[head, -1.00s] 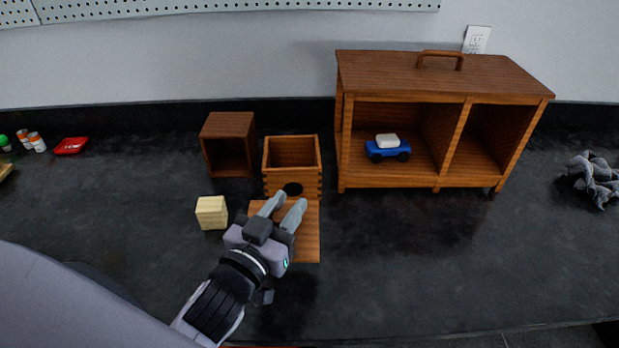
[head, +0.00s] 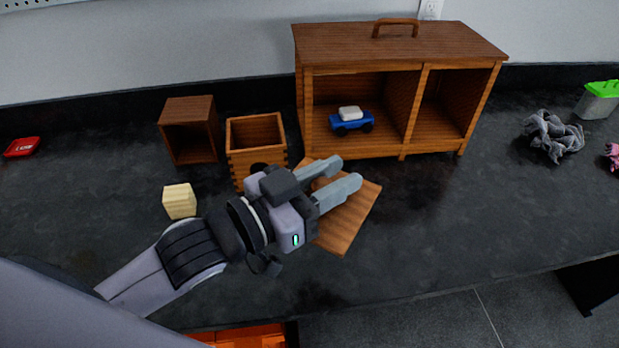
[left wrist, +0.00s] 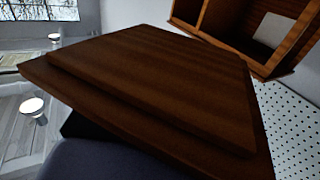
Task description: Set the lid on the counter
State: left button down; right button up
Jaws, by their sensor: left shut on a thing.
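The lid (head: 352,214) is a flat square wooden board. It is turned at an angle in the head view, in front of the open shelf cabinet. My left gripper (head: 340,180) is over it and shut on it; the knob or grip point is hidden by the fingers. In the left wrist view the lid (left wrist: 150,85) fills the middle, showing its stepped underside. The head view does not clearly show the gap between lid and counter (head: 450,215). The open wooden box (head: 240,166) stands left of the lid, its top uncovered. My right gripper is not in view.
A wooden cabinet (head: 400,50) with a blue toy car (head: 351,123) inside stands behind. A small brown box (head: 188,105) and a pale yellow block (head: 180,201) are at left. Grey crumpled cloth (head: 552,137) lies at right. Counter right of the lid is clear.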

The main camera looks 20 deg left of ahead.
aim_at(351, 196)
pick_arm(q)
jog(key=shift+d+r+m+g+h, duration=0.2)
jog(key=shift+d+m+g+h, duration=0.1)
jog(key=shift+d+h, duration=0.15)
jog(key=shift+w+d+f+m+g+h, duration=0.25)
jog(key=shift+d+f+m+g+h, duration=0.25)
jog(key=shift+f+m+g+h, duration=0.05)
jog(key=shift+w+d+f+m+g+h, duration=0.2)
jog(key=shift+d+f+m+g+h, duration=0.3)
jog(key=shift+m+g, duration=0.05)
jog(key=shift+w+d+f+m+g+h, duration=0.2)
jog(key=shift+d+f+m+g+h, duration=0.35)
jog(key=shift+g, duration=0.25)
jog(key=shift+w+d+f+m+g+h, duration=0.15)
jog(key=shift+d+f+m+g+h, duration=0.4)
jog(key=shift+g, duration=0.25)
jog(key=shift+m+g, duration=0.4)
jog(key=shift+a+g+h, duration=0.3)
jog(key=shift+a+g, duration=0.1)
jog(key=shift+g, duration=0.1)
jog(key=shift+s+a+m+g+h, duration=0.2)
jog(key=shift+a+m+g, duration=0.25)
jog(key=shift+m+g, duration=0.4)
jog(key=shift+s+a+m+g+h, duration=0.1)
jog(key=shift+a+m+g+h, duration=0.35)
jog(key=shift+g, duration=0.6)
jog(key=shift+s+a+m+g, duration=0.15)
jog(key=shift+a+m+g, duration=0.15)
jog(key=shift+m+g, duration=0.35)
jog(key=shift+s+d, duration=0.1)
